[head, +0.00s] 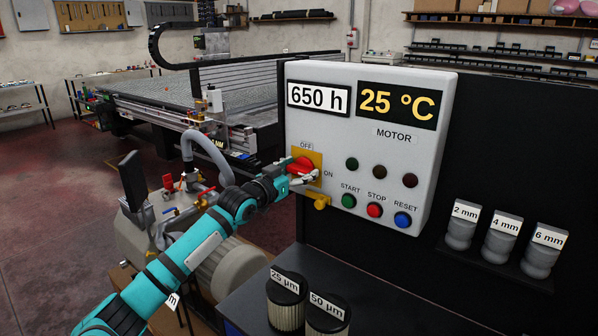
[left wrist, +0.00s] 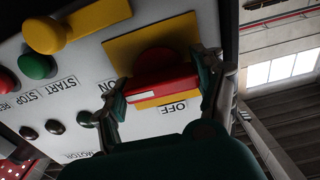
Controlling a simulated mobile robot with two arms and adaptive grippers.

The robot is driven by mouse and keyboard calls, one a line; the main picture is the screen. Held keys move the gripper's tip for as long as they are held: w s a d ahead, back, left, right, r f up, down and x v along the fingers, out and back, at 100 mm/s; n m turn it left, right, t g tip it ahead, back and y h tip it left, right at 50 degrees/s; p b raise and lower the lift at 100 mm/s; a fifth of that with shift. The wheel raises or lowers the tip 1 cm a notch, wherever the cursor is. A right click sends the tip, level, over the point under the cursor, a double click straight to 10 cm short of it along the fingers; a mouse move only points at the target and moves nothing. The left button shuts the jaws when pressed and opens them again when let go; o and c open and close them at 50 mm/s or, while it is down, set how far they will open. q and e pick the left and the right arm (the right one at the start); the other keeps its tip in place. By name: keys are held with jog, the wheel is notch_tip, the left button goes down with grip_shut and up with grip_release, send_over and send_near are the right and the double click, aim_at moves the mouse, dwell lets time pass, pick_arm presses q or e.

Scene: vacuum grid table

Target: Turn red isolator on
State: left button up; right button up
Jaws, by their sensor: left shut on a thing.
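The red isolator (head: 301,164) is a rotary handle on a yellow plate on the front of the grey control box. OFF is printed above it and ON to its right. My left gripper (head: 291,181) is at the isolator, partly covering it. In the left wrist view the fingers (left wrist: 163,92) sit on either side of the red handle (left wrist: 157,70), shut on it. There the handle's bar lies roughly across the picture, with a white mark on its left part, on the side of the ON label. My right gripper is not in view.
The control box (head: 437,130) also carries a yellow knob (head: 321,201), START (head: 348,200), STOP (head: 374,210) and RESET (head: 402,219) buttons and dark lamps. Two filters (head: 286,300) stand below, near my arm. Labelled cups (head: 501,239) stand at right. A pump (head: 225,265) stands behind my arm.

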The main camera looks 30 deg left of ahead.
pick_arm(q)
jog(key=shift+f, duration=0.1)
jog(key=o, duration=0.9)
jog(key=s, duration=0.8)
jog(key=s+a, duration=0.1)
jog(key=s, duration=0.3)
jog(key=shift+f, duration=0.1)
